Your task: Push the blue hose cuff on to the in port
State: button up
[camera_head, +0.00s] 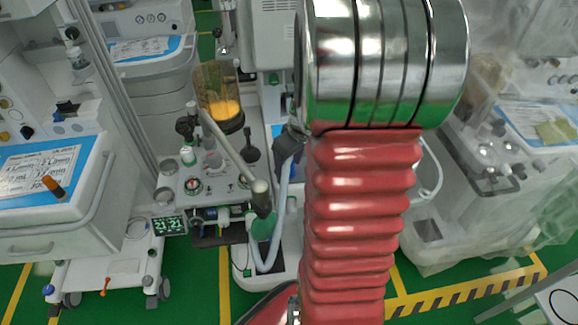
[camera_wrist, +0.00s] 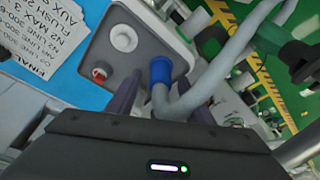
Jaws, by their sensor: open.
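In the wrist view, the blue hose cuff (camera_wrist: 161,72) is on the end of a pale grey hose (camera_wrist: 190,98). It stands against the edge of a light grey machine block (camera_wrist: 150,45). I cannot tell whether it sits on a port or only in front of one, as any port behind it is hidden. A round white port (camera_wrist: 124,38) on the block shows bare, left of and above the cuff. My gripper (camera_wrist: 160,80) is open, with one purple-grey finger on each side of the cuff. Finger contact is unclear.
A small red fitting (camera_wrist: 100,73) sits on the block left of the cuff. In the head view, carts crowd both sides, and a pale hose (camera_head: 266,262) hangs in a loop.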

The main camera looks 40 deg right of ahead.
aim_at(289, 162)
jog(key=shift+c, duration=0.5)
jog(key=c, duration=1)
notch_tip(289, 162, up, 10)
jog(key=shift+r, duration=0.1)
jog(key=shift+s, duration=0.1)
dwell(0.8)
